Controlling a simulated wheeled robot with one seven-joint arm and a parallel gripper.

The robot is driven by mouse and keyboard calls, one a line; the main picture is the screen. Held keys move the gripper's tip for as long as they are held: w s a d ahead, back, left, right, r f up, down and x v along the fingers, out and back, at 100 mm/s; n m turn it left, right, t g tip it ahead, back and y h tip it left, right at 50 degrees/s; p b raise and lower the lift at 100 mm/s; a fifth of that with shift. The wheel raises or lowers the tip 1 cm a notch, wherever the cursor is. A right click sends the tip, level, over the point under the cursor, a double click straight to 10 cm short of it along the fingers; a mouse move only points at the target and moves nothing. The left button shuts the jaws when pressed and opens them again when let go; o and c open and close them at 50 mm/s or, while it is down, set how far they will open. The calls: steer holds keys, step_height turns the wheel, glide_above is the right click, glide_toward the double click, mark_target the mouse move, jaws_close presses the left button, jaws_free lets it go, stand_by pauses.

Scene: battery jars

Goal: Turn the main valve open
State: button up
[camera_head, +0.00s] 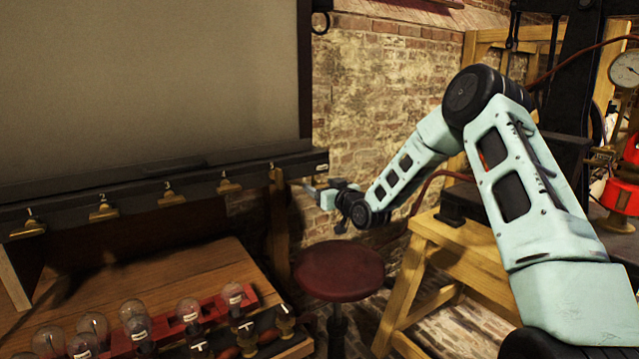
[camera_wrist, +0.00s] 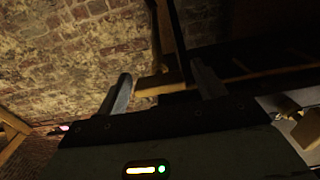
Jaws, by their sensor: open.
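I cannot clearly tell which thing is the main valve. Brass levers or clips (camera_head: 104,209) sit in a row under numbers 1 to 4 on the dark ledge (camera_head: 150,190) at the left. At the far right edge, red equipment (camera_head: 625,192) with brass fittings stands below a round white gauge (camera_head: 625,69). My gripper (camera_head: 306,188) is near the right end of the ledge, above and behind the round stool, pointing left. In the wrist view my gripper (camera_wrist: 163,85) has its two fingers spread apart with nothing held between them.
A dark red round stool (camera_head: 338,270) stands in the middle. Glass bulbs (camera_head: 134,315) and brass terminals fill the bench front at lower left. A large grey panel (camera_head: 150,80) rises above the ledge. A wooden frame (camera_head: 445,245) stands beneath my arm. A brick wall (camera_head: 375,90) is behind.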

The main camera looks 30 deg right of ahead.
steer(key=shift+w, duration=0.75)
steer(key=c, duration=1)
